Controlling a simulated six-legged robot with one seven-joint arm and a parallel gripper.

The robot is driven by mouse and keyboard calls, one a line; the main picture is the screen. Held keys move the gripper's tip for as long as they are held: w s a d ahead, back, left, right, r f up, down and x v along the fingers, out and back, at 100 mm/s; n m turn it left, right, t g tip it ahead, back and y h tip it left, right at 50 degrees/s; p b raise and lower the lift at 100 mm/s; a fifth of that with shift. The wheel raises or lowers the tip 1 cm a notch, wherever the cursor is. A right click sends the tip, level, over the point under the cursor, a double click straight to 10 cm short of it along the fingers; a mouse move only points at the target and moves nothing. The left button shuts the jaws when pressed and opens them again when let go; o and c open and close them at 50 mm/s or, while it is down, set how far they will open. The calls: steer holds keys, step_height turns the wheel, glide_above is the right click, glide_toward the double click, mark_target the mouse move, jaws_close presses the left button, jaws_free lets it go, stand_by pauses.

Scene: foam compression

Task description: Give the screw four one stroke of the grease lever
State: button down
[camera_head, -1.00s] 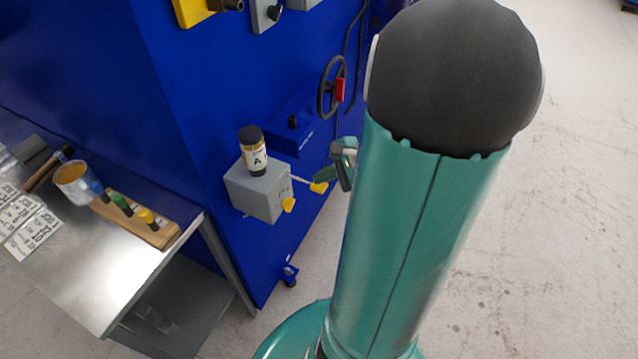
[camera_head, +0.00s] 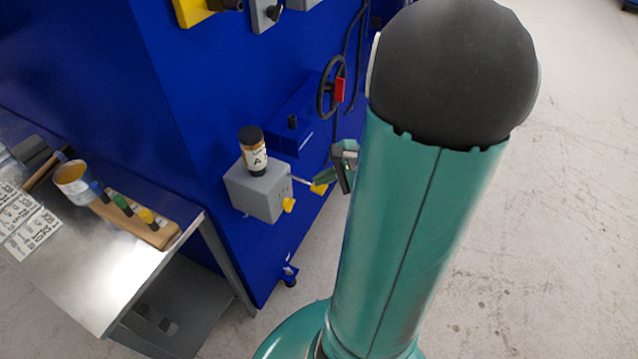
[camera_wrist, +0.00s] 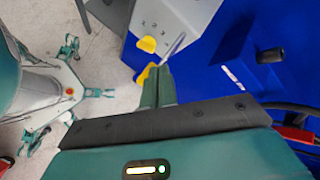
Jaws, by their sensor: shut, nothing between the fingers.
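A grey grease box (camera_head: 258,190) is fixed to the side of the blue machine, with a dark-capped container marked A (camera_head: 252,150) on top. The grease lever (camera_head: 319,188) is a thin metal rod with a yellow tip on the box's right side. In the wrist view the lever's yellow tip (camera_wrist: 146,74) is partly hidden by my fingers. A second yellow knob (camera_wrist: 147,44) sits on the box; it also shows in the head view (camera_head: 289,205). My gripper (camera_wrist: 158,72) is shut and empty, right at the lever tip; I cannot tell whether they touch.
A metal table (camera_head: 110,285) at the left carries a cup (camera_head: 72,182), a wooden rack (camera_head: 150,228) and printed cards. Open floor lies to the right.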

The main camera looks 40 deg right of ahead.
steer(key=shift+f, duration=0.9)
stand_by(0.8)
stand_by(0.5)
steer(key=shift+r, duration=1.75)
steer(key=shift+r, duration=0.1)
steer(key=shift+r, duration=2.4)
steer(key=shift+a, duration=0.1)
